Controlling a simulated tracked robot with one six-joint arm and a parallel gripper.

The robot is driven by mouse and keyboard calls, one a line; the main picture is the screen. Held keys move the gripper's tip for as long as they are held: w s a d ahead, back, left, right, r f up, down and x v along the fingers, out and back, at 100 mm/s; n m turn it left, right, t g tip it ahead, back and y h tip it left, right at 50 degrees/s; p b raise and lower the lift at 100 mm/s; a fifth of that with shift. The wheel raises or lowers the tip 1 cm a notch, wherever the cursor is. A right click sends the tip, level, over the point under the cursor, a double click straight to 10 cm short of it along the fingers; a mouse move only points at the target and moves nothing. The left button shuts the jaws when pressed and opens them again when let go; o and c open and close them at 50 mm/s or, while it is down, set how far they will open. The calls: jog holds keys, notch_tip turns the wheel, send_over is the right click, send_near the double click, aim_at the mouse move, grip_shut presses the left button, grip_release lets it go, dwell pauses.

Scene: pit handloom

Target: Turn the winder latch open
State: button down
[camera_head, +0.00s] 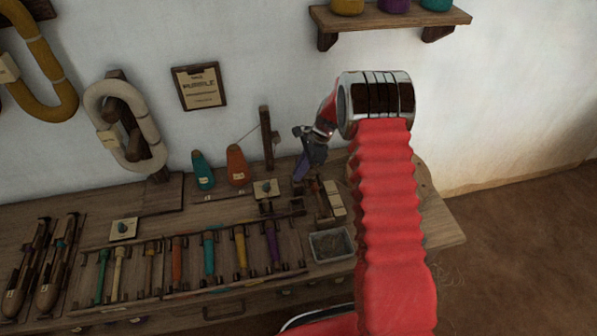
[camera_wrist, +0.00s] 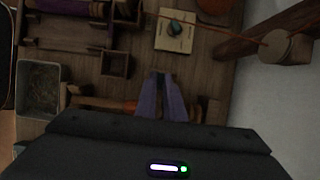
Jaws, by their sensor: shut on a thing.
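My gripper (camera_head: 302,175) reaches down over the right part of the wooden bench. In the wrist view its two purple-grey fingers (camera_wrist: 162,82) are close together, with a narrow dark gap between them. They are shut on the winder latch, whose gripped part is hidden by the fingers. A wooden bar with an orange end (camera_wrist: 128,106) shows just left of the fingers. The wooden winder frame (camera_wrist: 115,63) stands to the left, with a purple bobbin (camera_wrist: 75,8) above it in the picture. My arm hides part of the bench in the head view.
A pale card with a teal knob (camera_wrist: 175,30) lies beyond the fingers. A wooden post (camera_head: 267,138) carries a thread. A grey tray (camera_head: 331,244) stands at the bench front. Teal (camera_head: 203,170) and orange (camera_head: 237,165) cones stand left. Several coloured bobbins lie along the rack.

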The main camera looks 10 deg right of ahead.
jog(key=shift+a, duration=0.1)
jog(key=shift+w+n, duration=0.1)
jog(key=shift+n, duration=0.3)
jog(key=n+g, duration=0.1)
jog(key=n, duration=0.3)
jog(key=shift+w+g+h, duration=0.15)
jog(key=shift+g+h, duration=0.15)
jog(key=shift+g, duration=0.1)
jog(key=n, duration=0.2)
jog(key=n+g+h, duration=0.1)
jog(key=n, duration=0.2)
jog(key=shift+w+g, duration=0.15)
jog(key=shift+g, duration=0.15)
jog(key=n+h, duration=0.1)
jog(key=n, duration=0.3)
jog(key=shift+a+g, duration=0.15)
jog(key=shift+g, duration=0.25)
jog(key=shift+w+a+r+n+h, duration=0.1)
jog(key=shift+n+h, duration=0.9)
jog(key=shift+n, duration=1.1)
jog(key=c, duration=1.9)
grip_release()
